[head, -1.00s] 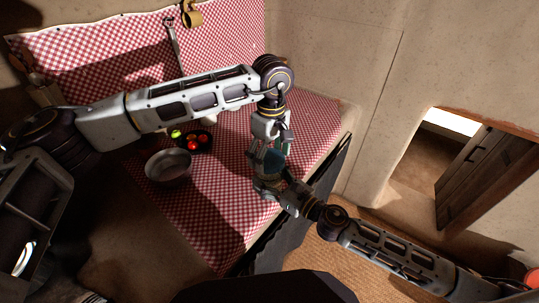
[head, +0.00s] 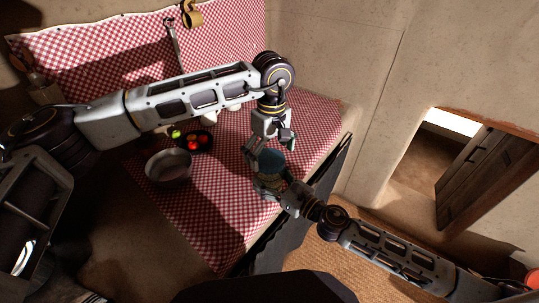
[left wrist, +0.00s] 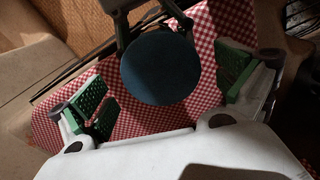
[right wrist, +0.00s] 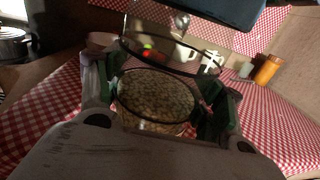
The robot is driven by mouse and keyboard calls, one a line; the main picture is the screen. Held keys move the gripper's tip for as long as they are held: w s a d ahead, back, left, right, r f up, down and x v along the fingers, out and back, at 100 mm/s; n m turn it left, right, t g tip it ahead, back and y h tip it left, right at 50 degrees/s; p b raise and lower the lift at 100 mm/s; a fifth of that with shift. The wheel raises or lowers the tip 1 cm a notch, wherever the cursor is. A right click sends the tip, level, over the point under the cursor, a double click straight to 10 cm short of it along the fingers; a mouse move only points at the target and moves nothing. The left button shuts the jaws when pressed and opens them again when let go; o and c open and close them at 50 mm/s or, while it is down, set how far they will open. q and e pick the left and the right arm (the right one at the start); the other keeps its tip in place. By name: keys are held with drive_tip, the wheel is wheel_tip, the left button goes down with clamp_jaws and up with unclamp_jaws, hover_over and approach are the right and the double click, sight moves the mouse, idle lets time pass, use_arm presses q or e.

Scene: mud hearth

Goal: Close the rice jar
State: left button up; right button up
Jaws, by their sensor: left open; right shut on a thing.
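The rice jar (right wrist: 155,95) is clear glass with pale rice inside, standing between the green-padded fingers of my right gripper (right wrist: 160,105), which is shut on it. In the head view the right gripper (head: 272,186) holds the jar near the table's right edge.
A metal bowl (head: 168,167) and a dark dish of red and green produce (head: 196,142) are on the checked cloth to the left. An orange container (right wrist: 268,69) stands behind in the right wrist view. The cloth (head: 205,215) in front is clear.

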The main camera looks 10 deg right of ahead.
use_arm(q)
drive_tip(key=shift+r, duration=1.9)
drive_tip(key=shift+r, duration=0.15)
